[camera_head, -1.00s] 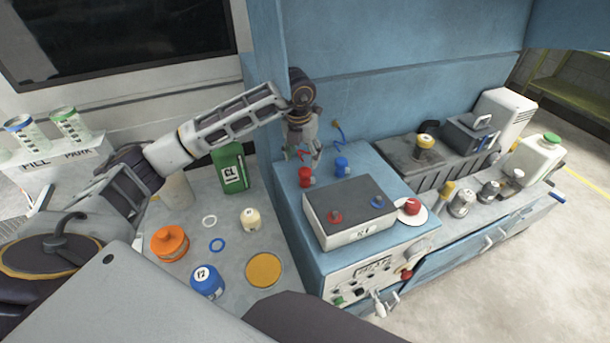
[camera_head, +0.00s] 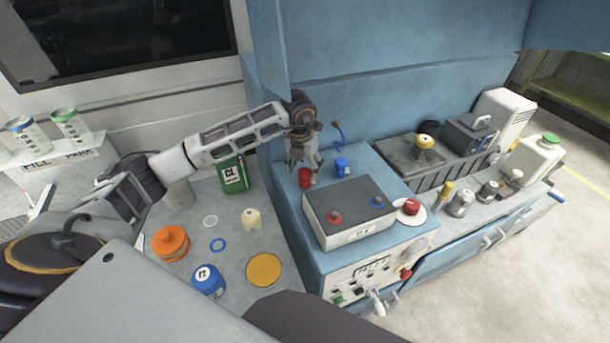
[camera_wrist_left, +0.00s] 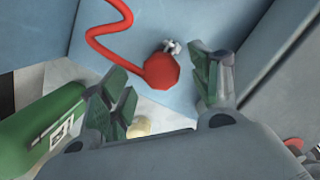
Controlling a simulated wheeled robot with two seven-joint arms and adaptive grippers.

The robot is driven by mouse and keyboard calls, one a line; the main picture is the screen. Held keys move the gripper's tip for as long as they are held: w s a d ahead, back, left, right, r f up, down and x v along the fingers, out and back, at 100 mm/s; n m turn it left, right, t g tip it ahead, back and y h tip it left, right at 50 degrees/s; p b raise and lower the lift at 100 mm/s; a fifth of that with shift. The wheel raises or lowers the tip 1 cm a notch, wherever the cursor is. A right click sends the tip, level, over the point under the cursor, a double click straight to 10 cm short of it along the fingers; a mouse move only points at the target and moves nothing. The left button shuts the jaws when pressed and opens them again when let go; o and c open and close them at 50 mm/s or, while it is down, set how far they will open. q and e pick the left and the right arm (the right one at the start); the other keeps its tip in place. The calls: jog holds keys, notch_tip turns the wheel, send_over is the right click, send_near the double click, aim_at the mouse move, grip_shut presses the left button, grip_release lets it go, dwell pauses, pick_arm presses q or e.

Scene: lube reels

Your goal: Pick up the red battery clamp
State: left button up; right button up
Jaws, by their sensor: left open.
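The red battery clamp (camera_head: 305,177) stands on the blue cabinet top, behind the grey battery (camera_head: 350,212). In the left wrist view the red clamp (camera_wrist_left: 161,71) has a curly red cable and a small metal tip. My left gripper (camera_head: 304,168) is open and points down just above the clamp, its fingers close around the clamp's top. In the left wrist view the open fingers (camera_wrist_left: 160,95) lie on both sides below the clamp, with a gap to it. The blue battery clamp (camera_head: 342,167) stands to the right. My right gripper is not in view.
A green CL bottle (camera_head: 232,174), an orange container (camera_head: 171,243) and a blue container (camera_head: 207,281) stand on the lower grey bench at left. A tall blue panel (camera_head: 390,75) rises behind the cabinet. A black case with a yellow-capped item (camera_head: 425,143) is at right.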

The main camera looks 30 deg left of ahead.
pick_arm(q)
jog(key=shift+w+d+f, duration=0.1)
jog(key=shift+f, duration=0.85)
jog(key=shift+w+f, duration=0.1)
jog(key=shift+f, duration=0.3)
jog(key=c, duration=1.2)
jog(key=shift+o, duration=0.2)
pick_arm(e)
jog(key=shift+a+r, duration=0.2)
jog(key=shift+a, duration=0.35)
pick_arm(q)
jog(key=shift+r, duration=0.1)
